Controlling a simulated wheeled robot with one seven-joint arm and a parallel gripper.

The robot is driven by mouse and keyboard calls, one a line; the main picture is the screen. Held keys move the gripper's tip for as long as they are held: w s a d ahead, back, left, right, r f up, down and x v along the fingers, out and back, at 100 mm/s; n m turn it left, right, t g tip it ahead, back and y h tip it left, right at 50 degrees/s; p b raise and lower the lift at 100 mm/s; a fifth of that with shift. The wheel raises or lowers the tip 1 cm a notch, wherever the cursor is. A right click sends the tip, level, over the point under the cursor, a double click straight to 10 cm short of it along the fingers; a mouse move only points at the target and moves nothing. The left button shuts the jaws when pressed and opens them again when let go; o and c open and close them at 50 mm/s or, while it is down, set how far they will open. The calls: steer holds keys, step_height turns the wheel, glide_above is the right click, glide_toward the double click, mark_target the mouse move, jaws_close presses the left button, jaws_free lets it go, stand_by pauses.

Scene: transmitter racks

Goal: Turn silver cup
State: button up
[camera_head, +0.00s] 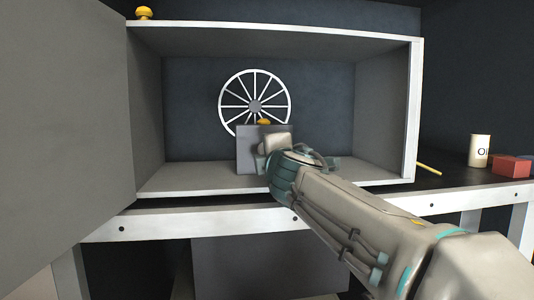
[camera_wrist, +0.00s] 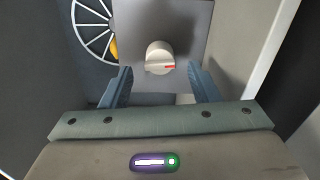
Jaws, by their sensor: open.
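A silver-white, cup-like round knob (camera_wrist: 160,55) with a red mark on its right side stands out from a grey box (camera_wrist: 190,22). In the wrist view my gripper (camera_wrist: 160,76) is open. Its two blue fingers are apart, one to the lower left and one to the lower right of the knob, with clear gaps and no visible contact. In the head view the grey box (camera_head: 246,150) sits inside the open cabinet, and my arm reaches to it. My wrist hides the knob there.
A white spoked wheel (camera_head: 237,88) is on the cabinet's back wall behind the box. The cabinet's right wall (camera_head: 412,110) and the open door (camera_head: 60,130) flank the space. A can (camera_head: 480,150), a red block (camera_head: 512,165) and a yellow stick (camera_head: 429,169) lie to the right outside.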

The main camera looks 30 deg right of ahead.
steer(key=shift+x, duration=2.1)
steer(key=c, duration=1)
